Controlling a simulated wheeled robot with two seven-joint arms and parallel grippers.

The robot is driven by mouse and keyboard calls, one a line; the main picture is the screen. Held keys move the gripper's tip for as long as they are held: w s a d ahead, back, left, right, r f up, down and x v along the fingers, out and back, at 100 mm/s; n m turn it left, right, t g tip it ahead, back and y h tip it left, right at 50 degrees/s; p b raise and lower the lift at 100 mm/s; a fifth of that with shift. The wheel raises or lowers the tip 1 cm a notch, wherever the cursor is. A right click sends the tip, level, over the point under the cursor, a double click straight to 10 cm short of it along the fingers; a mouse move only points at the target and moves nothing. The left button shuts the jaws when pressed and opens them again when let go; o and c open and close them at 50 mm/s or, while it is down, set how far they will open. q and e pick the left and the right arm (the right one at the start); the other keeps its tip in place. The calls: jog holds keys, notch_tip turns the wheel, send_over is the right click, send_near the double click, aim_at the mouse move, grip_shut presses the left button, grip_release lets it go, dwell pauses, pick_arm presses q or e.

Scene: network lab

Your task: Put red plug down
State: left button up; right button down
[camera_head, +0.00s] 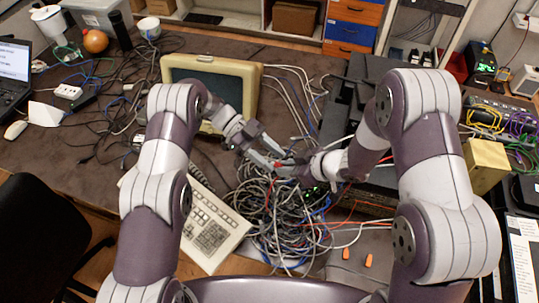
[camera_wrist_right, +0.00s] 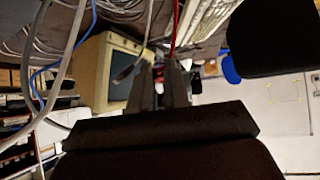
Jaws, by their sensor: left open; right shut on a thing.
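The red plug (camera_head: 278,166) is a small red spot at the tip of my right gripper (camera_head: 287,170), above the cable tangle. In the right wrist view my right gripper (camera_wrist_right: 160,84) is shut on it; the fingers hide most of the plug, and a red cable (camera_wrist_right: 175,28) runs up from between them. My left gripper (camera_head: 262,152) is open, just to the left of the right gripper and very close to it. I cannot tell whether the left fingers touch the plug.
A large cable tangle (camera_head: 275,212) lies beneath both grippers. A beige keyboard (camera_head: 212,228) is at its left, and a beige monitor (camera_head: 215,80) stands behind. Black equipment (camera_head: 345,105) is at the right. The brown table (camera_head: 60,165) has clear room at the left.

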pick_arm(q)
grip_shut()
grip_release()
